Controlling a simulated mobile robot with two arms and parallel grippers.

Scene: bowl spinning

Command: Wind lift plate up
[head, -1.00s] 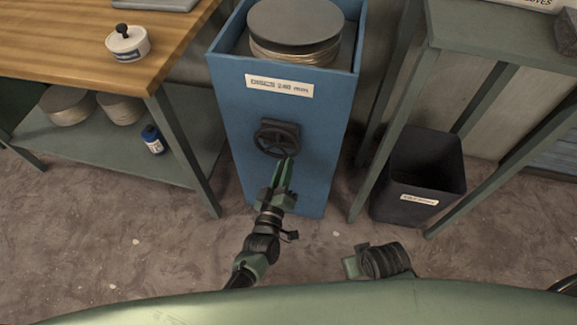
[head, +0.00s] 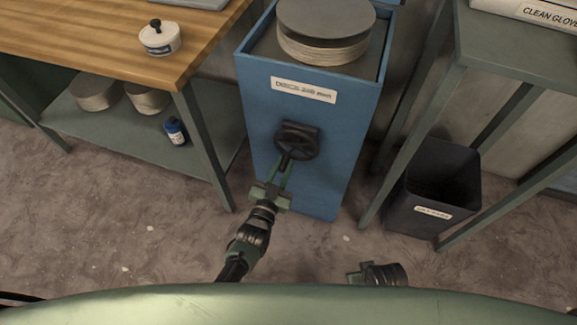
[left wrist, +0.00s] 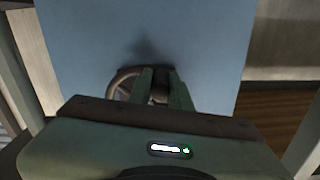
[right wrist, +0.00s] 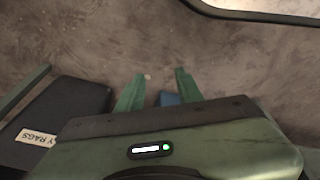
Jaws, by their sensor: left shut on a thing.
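The blue cabinet (head: 300,185) has a dark handwheel (head: 297,138) on its front, also in the left wrist view (left wrist: 123,82). My left gripper (head: 284,172) is shut on the handwheel's handle (head: 285,161), at the wheel's lower left in the head view. In the left wrist view, its green fingers (left wrist: 161,88) stand on both sides of a dark part of the wheel. A stack of pale discs with a grey top (head: 325,20) stands in the cabinet's open top, above the front rim. The lift plate is mostly hidden under it. My right gripper (right wrist: 156,90) is open and empty.
A wooden workbench (head: 120,50) with a white lidded pot (head: 160,40) stands left, with discs and a blue bottle (head: 175,131) on its lower shelf. On the right are a green table (head: 520,55) and a dark rag bin (head: 430,195). The floor in front is clear.

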